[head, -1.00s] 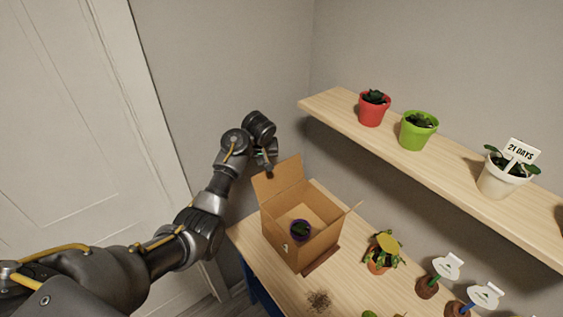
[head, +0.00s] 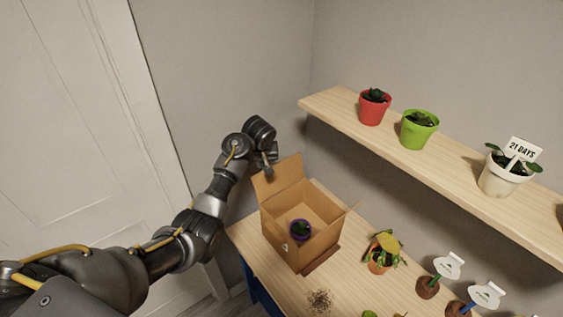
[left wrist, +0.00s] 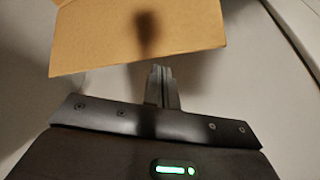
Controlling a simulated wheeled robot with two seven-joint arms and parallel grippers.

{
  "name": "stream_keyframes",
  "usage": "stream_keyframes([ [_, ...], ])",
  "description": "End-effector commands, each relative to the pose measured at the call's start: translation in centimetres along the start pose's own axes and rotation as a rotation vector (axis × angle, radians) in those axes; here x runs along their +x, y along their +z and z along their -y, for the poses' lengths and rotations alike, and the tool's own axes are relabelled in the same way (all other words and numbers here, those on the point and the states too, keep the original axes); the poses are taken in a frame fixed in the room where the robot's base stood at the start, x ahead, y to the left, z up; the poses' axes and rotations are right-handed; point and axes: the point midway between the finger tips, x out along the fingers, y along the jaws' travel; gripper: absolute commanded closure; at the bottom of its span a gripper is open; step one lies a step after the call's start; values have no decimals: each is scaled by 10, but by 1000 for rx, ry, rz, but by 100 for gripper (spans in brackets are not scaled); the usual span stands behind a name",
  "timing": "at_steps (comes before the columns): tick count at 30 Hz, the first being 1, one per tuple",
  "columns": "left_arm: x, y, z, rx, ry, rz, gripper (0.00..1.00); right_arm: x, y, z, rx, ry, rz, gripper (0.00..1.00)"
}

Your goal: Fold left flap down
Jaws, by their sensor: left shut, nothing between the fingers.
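An open cardboard box (head: 285,240) stands on the wooden table, with a small plant in a purple pot (head: 300,229) inside. The box's left flap (head: 277,178) stands up and leans outward at its back left; it also fills the upper part of the left wrist view (left wrist: 140,38). My left gripper (head: 268,168) is shut and empty, just behind and beside the flap's outer side. In the left wrist view its closed fingertips (left wrist: 160,72) are at the flap's lower edge in the picture; I cannot tell whether they touch. My right gripper is not in view.
A wooden shelf (head: 440,166) with red (head: 373,107), green (head: 419,130) and white (head: 502,176) pots runs along the right wall.

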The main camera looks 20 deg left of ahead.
Motion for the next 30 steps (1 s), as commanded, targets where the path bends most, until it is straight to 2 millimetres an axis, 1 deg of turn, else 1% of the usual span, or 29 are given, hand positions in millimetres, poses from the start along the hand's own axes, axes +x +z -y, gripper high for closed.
stream_keyframes([
  [6,12,5,0,1,-1,1,100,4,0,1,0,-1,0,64],
  [10,15,7,0,0,-1,1,100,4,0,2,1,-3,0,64],
  [17,13,9,-2,1,-1,1,100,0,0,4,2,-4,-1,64],
  [27,4,26,-13,0,0,1,100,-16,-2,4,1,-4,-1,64],
  [30,4,32,-16,1,1,0,100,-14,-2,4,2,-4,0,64],
])
